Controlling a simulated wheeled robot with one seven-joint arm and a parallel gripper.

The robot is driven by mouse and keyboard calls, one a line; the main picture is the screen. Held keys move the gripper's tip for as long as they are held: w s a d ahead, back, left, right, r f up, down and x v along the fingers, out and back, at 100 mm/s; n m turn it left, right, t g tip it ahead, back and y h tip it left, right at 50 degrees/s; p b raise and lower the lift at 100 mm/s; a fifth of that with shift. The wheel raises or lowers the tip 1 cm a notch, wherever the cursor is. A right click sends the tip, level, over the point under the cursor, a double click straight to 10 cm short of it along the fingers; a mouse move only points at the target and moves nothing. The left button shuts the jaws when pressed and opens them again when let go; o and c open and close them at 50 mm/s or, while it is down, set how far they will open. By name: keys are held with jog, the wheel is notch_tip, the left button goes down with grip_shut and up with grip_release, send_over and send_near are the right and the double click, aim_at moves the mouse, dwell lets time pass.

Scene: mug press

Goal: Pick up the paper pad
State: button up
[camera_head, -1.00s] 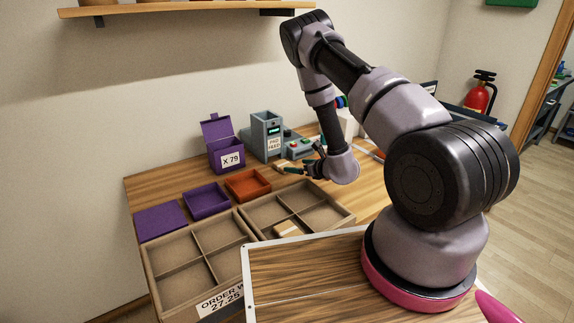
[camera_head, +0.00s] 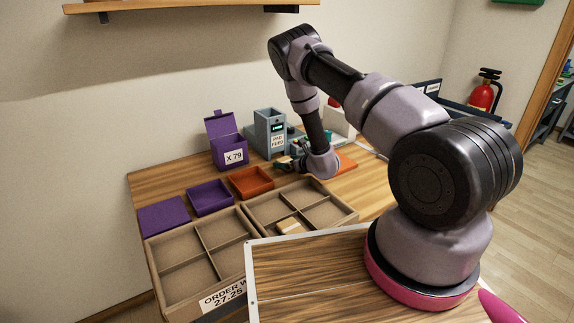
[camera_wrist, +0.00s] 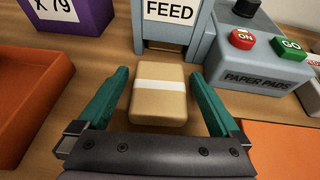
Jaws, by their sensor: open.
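The paper pad (camera_wrist: 158,95) is a tan block with a white band. In the wrist view it lies on the wooden table in front of the opening of the grey pad feeder (camera_wrist: 170,20). The feeder also shows in the head view (camera_head: 268,130). My gripper (camera_wrist: 162,82) is open, with one teal finger on each side of the pad and a visible gap on both sides. In the head view my gripper (camera_head: 284,164) is low at the feeder's foot, and the pad there is hidden or too small to tell.
A control box (camera_wrist: 262,50) labelled PAPER PADS, with red and green buttons, stands right of the feeder. A purple box (camera_head: 226,145) marked X 79 stands left. An orange tray (camera_head: 251,183), purple tray (camera_head: 210,197) and divided cardboard box (camera_head: 205,250) lie nearer. Another tan block (camera_head: 289,226) lies in a compartment.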

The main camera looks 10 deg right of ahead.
jog(key=c, duration=1.2)
jog(key=shift+c, duration=0.2)
